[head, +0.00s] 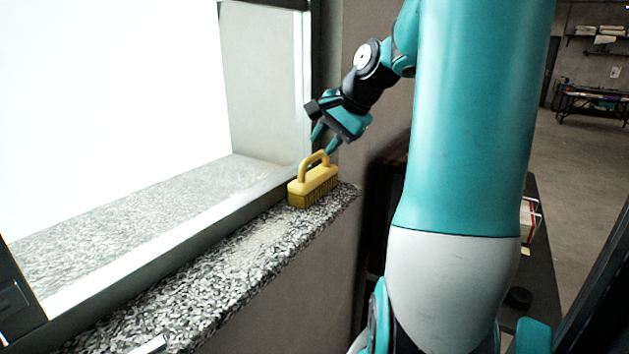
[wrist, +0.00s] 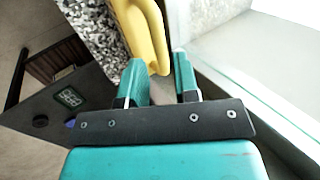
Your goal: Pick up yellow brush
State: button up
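The yellow brush (head: 314,185) sits upright, bristles down, on the speckled stone sill (head: 240,262), near the sill's far right end. Its arched handle points up. My gripper (head: 324,144) is just above the handle, tilted down, with its teal fingers apart. In the wrist view the yellow handle (wrist: 149,32) runs toward the gap between the open fingers (wrist: 161,72). Its near end shows in that gap, with no clear contact on either finger. I cannot tell how deep the handle is between them. Most of the brush body is out of the wrist view.
The window frame (head: 170,243) borders the sill on the left. A grey wall (head: 305,285) drops below the sill. A dark table (head: 541,245) with small items is at the right, behind my arm. The sill in front of the brush is mostly clear.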

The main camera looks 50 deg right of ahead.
aim_at(315, 156)
jog(key=shift+p+x, duration=1)
jog(key=shift+x, duration=1.7)
grip_shut()
